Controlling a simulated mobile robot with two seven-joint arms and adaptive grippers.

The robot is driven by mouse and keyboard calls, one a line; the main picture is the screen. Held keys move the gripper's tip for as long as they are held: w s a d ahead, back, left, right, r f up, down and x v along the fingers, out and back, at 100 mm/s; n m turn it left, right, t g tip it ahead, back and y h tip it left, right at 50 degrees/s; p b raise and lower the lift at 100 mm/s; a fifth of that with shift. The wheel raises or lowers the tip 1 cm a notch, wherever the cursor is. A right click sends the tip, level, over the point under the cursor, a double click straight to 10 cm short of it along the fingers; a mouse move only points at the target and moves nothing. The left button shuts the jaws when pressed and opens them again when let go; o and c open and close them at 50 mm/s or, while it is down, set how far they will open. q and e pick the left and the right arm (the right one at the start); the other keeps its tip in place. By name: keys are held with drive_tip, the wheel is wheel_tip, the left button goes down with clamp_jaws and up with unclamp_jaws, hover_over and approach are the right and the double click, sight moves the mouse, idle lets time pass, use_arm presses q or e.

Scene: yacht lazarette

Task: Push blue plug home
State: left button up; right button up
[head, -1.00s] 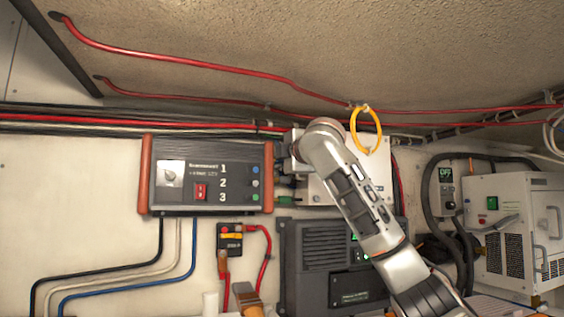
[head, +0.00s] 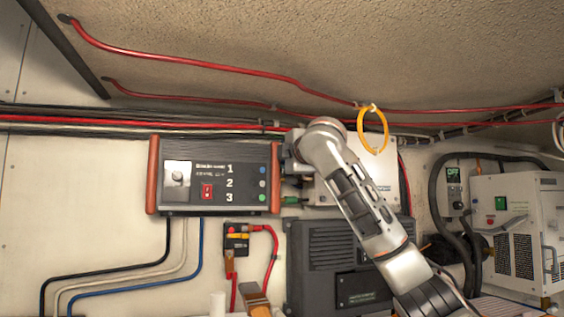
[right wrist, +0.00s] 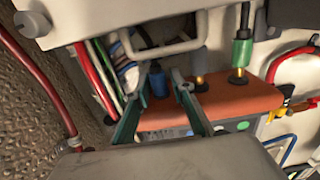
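The blue plug (right wrist: 158,83) stands at the red-brown end panel (right wrist: 221,99) of the charger box in the right wrist view. My right gripper (right wrist: 160,74) has its two teal fingers apart, one on each side of the plug, with no clear contact. How deep the plug sits cannot be told. In the head view, the box (head: 213,176) is on the wall, marked 1, 2, 3. My right arm (head: 352,190) reaches to its right end, and my wrist hides the blue plug and my fingertips there. My left gripper is in neither view.
A green plug (right wrist: 241,50) and a dark plug (right wrist: 199,68) with brass-coloured tips stand beside the blue one. A white box (head: 384,178) is behind my arm, and a dark grey finned unit (head: 310,250) is below. Red cables (head: 200,59) run above.

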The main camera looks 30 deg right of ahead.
drive_tip(key=b+v, duration=0.5)
drive_tip(key=v, duration=0.3)
idle(0.5)
idle(0.4)
